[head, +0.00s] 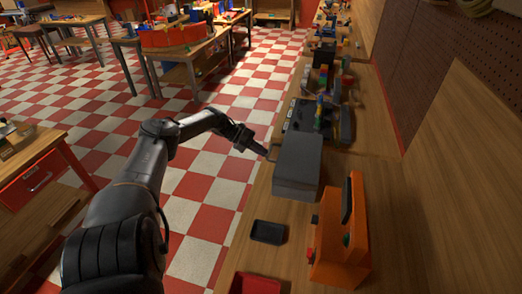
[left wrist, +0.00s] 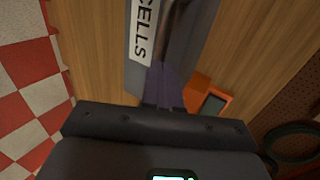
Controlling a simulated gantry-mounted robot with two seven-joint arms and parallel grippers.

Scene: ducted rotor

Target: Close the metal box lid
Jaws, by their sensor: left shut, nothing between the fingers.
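The grey metal box (head: 298,160) stands on the wooden bench, with a flat grey top facing up. In the head view its lid looks down, but I cannot tell whether it is fully seated. In the left wrist view the box (left wrist: 203,32) fills the upper middle, with a white label reading "CELLS" (left wrist: 143,30) and a curved dark handle beside it. My left gripper (head: 262,152) is shut and empty at the box's left side, close to the handle; its fingers (left wrist: 164,88) point at the box. Whether they touch is unclear. My right gripper is out of view.
An orange device (head: 340,240) stands just in front of the box. A small black tray (head: 268,232) and a red bin (head: 254,284) lie near the bench's left edge. Dark equipment with coloured parts (head: 318,118) sits behind the box. Bench to the right is clear.

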